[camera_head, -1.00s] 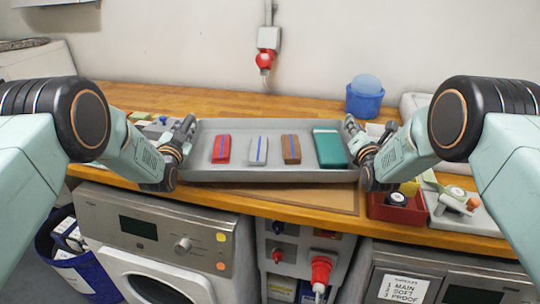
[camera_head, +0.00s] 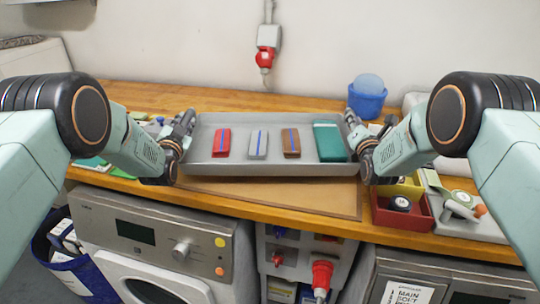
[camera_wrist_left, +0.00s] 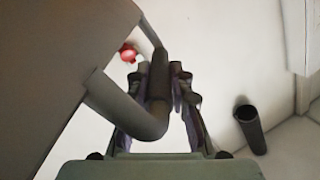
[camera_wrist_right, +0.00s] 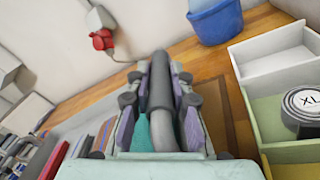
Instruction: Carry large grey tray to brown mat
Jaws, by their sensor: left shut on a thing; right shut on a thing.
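The large grey tray (camera_head: 268,169) is level above the wooden counter in the head view. A red, a grey, a brown and a teal flat piece lie in it. My left gripper (camera_head: 187,124) is shut on the tray's left handle; the dark handle bar (camera_wrist_left: 158,75) shows between its fingers in the left wrist view. My right gripper (camera_head: 352,122) is shut on the right handle (camera_wrist_right: 160,85), seen between the fingers in the right wrist view. The brown mat (camera_head: 290,194) lies on the counter below and in front of the tray, partly hidden by it.
A red bin (camera_head: 405,219) and a yellow bin (camera_head: 410,187) stand close to the right of the mat. A blue bucket (camera_head: 367,102) stands at the back right. Small items lie at the left behind my left arm. The counter's front edge runs above the machines.

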